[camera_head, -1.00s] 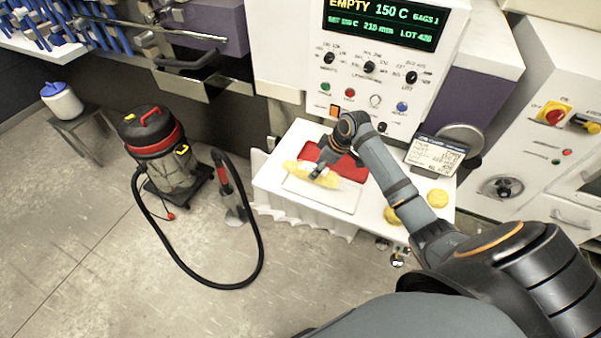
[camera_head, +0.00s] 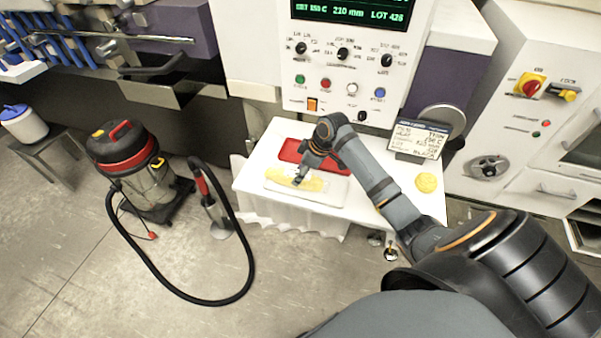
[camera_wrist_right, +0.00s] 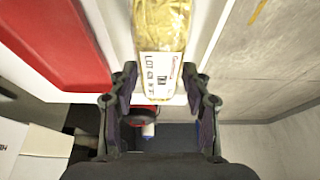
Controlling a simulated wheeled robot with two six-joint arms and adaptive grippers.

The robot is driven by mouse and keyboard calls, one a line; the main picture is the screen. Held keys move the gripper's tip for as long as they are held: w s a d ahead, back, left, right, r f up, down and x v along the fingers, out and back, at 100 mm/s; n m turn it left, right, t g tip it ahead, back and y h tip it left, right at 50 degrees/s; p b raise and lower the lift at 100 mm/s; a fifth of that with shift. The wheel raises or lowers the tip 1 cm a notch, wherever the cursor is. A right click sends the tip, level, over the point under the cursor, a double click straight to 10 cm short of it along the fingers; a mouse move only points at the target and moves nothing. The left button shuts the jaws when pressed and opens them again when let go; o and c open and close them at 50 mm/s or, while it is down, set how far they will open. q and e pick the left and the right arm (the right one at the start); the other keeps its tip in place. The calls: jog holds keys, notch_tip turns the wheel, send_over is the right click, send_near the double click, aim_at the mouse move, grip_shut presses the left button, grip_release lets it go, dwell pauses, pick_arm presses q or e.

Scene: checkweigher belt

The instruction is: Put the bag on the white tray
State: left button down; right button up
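The yellow bag (camera_head: 317,184) lies flat on the white tray (camera_head: 338,192) at the front of the white table. My right gripper (camera_head: 303,178) is over the bag in the head view. In the right wrist view the fingers (camera_wrist_right: 161,97) are spread apart. The bag (camera_wrist_right: 162,30), with a white printed label, lies beyond the fingertips, with gaps to both fingers. The gripper looks empty. My left gripper is in neither view.
A red tray (camera_head: 288,150) lies right behind the white tray. A yellow round item (camera_head: 427,182) and a printed sign (camera_head: 418,140) are on the table's right side. The control panel (camera_head: 345,70) rises behind. A vacuum cleaner (camera_head: 135,165) stands on the floor at left.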

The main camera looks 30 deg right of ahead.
jog(key=o, duration=0.4)
jog(key=shift+w+a, duration=0.1)
jog(key=shift+c, duration=0.2)
jog(key=shift+r, duration=0.25)
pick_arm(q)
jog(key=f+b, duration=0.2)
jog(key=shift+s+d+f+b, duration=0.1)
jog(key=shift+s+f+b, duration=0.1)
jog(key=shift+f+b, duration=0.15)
pick_arm(e)
jog(key=v, duration=1.1)
jog(key=shift+r, duration=0.35)
